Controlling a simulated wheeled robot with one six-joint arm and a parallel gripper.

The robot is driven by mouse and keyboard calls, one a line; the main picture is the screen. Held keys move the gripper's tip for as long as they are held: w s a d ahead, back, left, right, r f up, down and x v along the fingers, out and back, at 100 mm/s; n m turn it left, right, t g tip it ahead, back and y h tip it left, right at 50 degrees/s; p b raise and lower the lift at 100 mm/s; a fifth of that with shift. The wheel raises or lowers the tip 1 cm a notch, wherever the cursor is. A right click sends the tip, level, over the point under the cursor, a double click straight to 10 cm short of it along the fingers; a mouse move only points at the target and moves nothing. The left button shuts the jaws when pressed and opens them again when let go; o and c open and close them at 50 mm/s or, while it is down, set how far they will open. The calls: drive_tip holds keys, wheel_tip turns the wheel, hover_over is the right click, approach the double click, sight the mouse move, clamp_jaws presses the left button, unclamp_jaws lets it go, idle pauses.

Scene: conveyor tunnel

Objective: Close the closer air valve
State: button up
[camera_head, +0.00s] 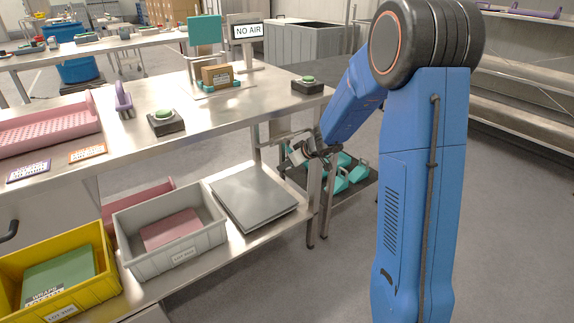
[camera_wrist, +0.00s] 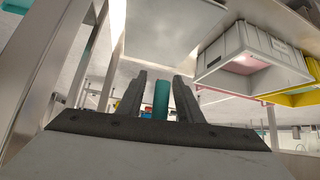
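I cannot clearly pick out an air valve in the head view. My gripper (camera_head: 306,153) is low beside the right end of the steel workbench, below its top, partly hidden by my arm. In the wrist view my gripper (camera_wrist: 160,75) has its two dark fingers apart. A narrow teal upright piece (camera_wrist: 161,98) shows between them, with a gap on both sides. I cannot tell whether it is the valve's handle, or how deep between the fingers it is. A screen (camera_head: 248,31) on the workbench reads "NO AIR".
The workbench (camera_head: 225,115) has legs close to my gripper, and a metal post (camera_wrist: 52,70) stands at left in the wrist view. Its lower shelf holds a grey bin (camera_head: 190,252), a yellow bin (camera_head: 100,297) and grey plates (camera_head: 253,196). A low rack (camera_head: 368,195) holds teal items. Open floor lies right.

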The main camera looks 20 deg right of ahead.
drive_tip(key=shift+r, duration=0.1)
drive_tip(key=v, duration=1.7)
